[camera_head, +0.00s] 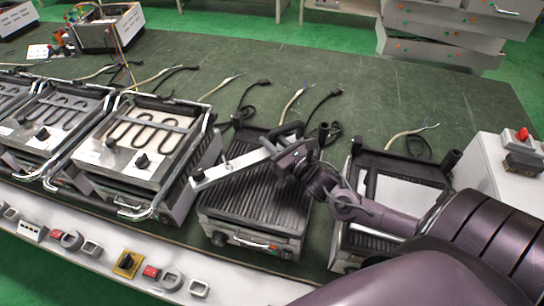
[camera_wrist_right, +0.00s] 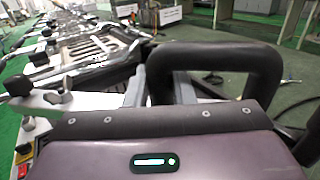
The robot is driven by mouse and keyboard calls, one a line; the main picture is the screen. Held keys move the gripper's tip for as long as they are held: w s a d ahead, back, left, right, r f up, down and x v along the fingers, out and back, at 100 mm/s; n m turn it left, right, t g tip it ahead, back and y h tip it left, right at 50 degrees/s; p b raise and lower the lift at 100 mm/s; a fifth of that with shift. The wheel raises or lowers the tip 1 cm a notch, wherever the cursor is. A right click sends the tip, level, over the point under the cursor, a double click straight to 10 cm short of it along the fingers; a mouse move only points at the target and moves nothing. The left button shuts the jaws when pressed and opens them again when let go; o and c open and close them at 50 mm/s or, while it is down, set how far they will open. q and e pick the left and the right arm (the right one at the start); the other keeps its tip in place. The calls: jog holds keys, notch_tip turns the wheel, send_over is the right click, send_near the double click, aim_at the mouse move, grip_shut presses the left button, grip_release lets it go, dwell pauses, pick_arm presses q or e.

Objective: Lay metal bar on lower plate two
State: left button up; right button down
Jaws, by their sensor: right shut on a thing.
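The metal bar (camera_head: 232,166) is a flat, light grey strip with a black knob at its left end. It is held above a ribbed dark lower plate (camera_head: 262,192) in the middle of the head view. My right gripper (camera_head: 285,155) is shut on the bar's right part, near a black loop handle (camera_wrist_right: 215,55). Another lower unit (camera_head: 405,190) with a pale flat area stands to the right, partly behind my arm. My left gripper is out of view.
Assembled grill units (camera_head: 140,145) with looped heating elements stand in a row on the left. Loose cables (camera_head: 295,100) lie behind the units. A white box (camera_head: 495,165) with a red button stands at right. Switches and small parts (camera_head: 128,263) line the front strip.

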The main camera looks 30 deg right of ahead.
jog(key=shift+f, duration=3.15)
jog(key=c, duration=1.7)
grip_release()
jog(key=shift+f, duration=0.2)
jog(key=o, duration=0.5)
jog(key=shift+c, duration=0.2)
jog(key=shift+r, duration=0.1)
jog(key=shift+r, duration=0.15)
jog(key=s, duration=0.7)
jog(key=s+d+b, duration=0.1)
jog(key=s, duration=0.3)
jog(key=shift+d, duration=0.1)
jog(key=shift+s+d, duration=0.1)
jog(key=shift+s, duration=0.4)
